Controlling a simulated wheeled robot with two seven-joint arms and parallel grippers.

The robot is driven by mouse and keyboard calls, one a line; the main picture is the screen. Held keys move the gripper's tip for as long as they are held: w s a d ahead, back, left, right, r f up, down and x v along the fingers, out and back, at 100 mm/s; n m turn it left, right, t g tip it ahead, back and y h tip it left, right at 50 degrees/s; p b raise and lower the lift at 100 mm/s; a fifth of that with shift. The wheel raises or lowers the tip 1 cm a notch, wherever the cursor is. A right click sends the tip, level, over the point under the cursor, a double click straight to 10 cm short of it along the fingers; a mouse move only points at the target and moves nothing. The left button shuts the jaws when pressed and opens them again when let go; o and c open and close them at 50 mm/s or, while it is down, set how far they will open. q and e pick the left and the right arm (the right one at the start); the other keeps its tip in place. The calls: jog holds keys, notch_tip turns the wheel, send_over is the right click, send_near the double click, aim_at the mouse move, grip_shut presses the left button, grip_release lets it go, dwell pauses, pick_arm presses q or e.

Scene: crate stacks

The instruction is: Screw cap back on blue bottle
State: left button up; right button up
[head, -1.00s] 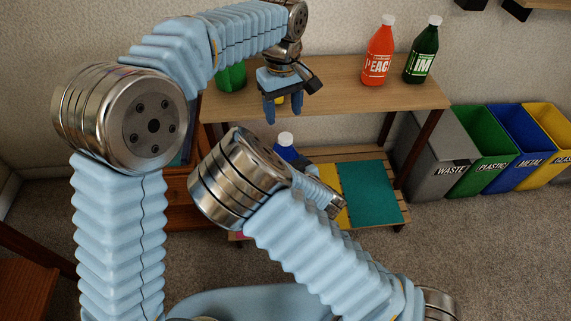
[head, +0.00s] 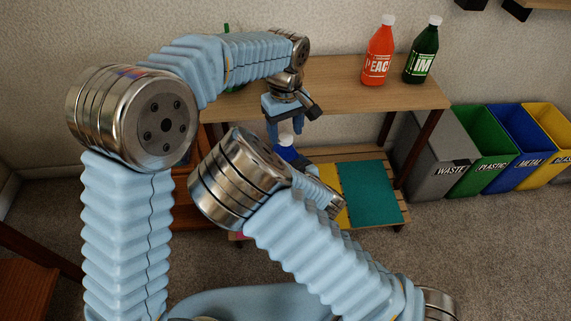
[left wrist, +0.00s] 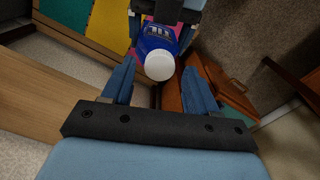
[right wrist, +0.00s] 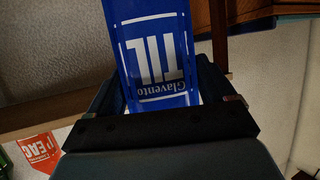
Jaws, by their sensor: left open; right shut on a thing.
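The blue bottle (head: 287,153) is held upright in front of the shelf in the head view. Its blue side with white lettering (right wrist: 158,60) fills the middle of the right wrist view. My right gripper (right wrist: 165,75) is shut on it. A white cap (left wrist: 160,65) sits on top of the bottle; I cannot tell how tight it is. My left gripper (head: 286,131) points down right above the cap, open. In the left wrist view the cap shows between its two fingertips, with a gap on each side.
A wooden shelf (head: 350,85) stands behind, with a red bottle (head: 379,52) and a dark green bottle (head: 422,52) on top. A lower slatted shelf carries a teal mat (head: 370,193). Bins, including a grey one (head: 437,155), stand at the right.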

pick_arm(q)
jog(key=shift+f, duration=0.7)
grip_shut()
jog(key=m, duration=0.6)
jog(key=shift+m, duration=0.3)
jog(key=m, duration=0.8)
grip_release()
